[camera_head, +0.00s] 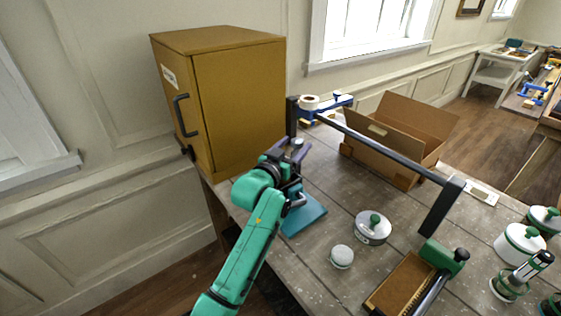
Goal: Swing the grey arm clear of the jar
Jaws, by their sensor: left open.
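The grey arm (385,147) is a long dark bar running from an upright at the box side to a bent-down end (440,208) at the right. A white round jar (371,232) with a green knob on its lid stands on the table in front of the bar, left of its bent-down end. I see no contact between them. My left gripper (290,153) is open beside the tan box, near the bar's left upright, apart from the jar. A small pale knob shows near its fingers; I cannot tell what it belongs to. My right gripper is out of view.
A tan box (240,105) with a black handle stands at the left. An open cardboard box (392,155) is behind the bar. A teal pad (305,218), a small white lid (341,257), a brown tray (402,285) and white containers (518,243) crowd the front and right.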

